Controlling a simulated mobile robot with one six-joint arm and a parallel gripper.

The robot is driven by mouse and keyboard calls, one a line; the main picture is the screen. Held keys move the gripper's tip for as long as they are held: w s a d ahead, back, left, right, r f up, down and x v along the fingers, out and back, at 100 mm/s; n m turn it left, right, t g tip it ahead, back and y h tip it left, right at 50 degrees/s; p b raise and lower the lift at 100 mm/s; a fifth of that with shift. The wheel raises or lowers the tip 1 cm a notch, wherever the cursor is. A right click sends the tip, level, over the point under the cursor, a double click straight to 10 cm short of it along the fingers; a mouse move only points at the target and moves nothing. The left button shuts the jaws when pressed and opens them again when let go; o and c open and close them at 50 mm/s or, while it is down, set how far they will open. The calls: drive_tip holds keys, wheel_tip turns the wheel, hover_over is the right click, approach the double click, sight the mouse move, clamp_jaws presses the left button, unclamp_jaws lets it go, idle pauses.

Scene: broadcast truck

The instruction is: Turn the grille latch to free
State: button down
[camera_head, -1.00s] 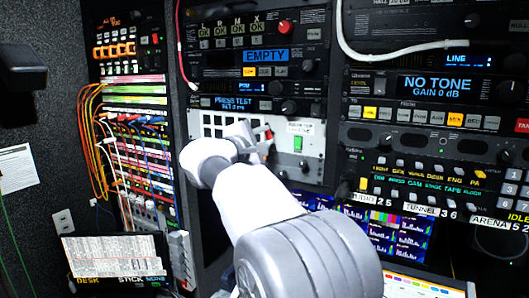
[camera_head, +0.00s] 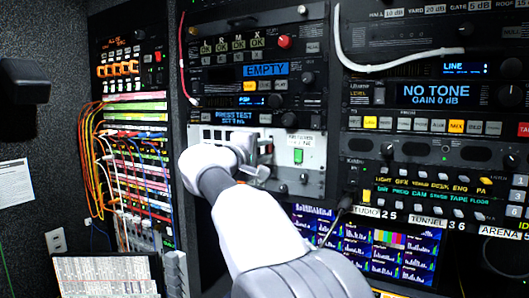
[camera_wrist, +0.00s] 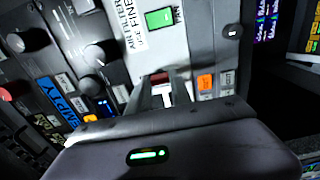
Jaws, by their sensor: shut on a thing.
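The light panel (camera_head: 313,170) with the dark-slotted grille sits in the middle rack; my wrist hides much of the grille. My gripper (camera_head: 262,162) is at the panel, just right of the grille. In the wrist view its two fingers (camera_wrist: 170,92) are shut on a small part with a reddish top, which I take to be the grille latch (camera_wrist: 160,78). The fingers hide most of the latch, so its exact angle cannot be told. The panel's green lit button (camera_head: 298,156) and its label are right of the gripper; the button also shows in the wrist view (camera_wrist: 159,18).
Equipment with knobs and displays (camera_head: 267,70) is above the panel. Patch cables (camera_head: 92,150) hang at the left. A monitor (camera_head: 365,240) is below right, and a white cable (camera_head: 395,62) loops at upper right. An orange button (camera_wrist: 206,81) lies close beside the fingers.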

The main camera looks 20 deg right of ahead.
drive_tip(key=c, duration=1.2)
unclamp_jaws()
drive_tip(key=shift+o, duration=0.2)
drive_tip(key=b+v, duration=0.1)
drive_tip(key=v, duration=1.6)
drive_tip(key=shift+a, duration=0.2)
drive_tip(key=shift+s+r, duration=0.1)
drive_tip(key=shift+s, duration=0.05)
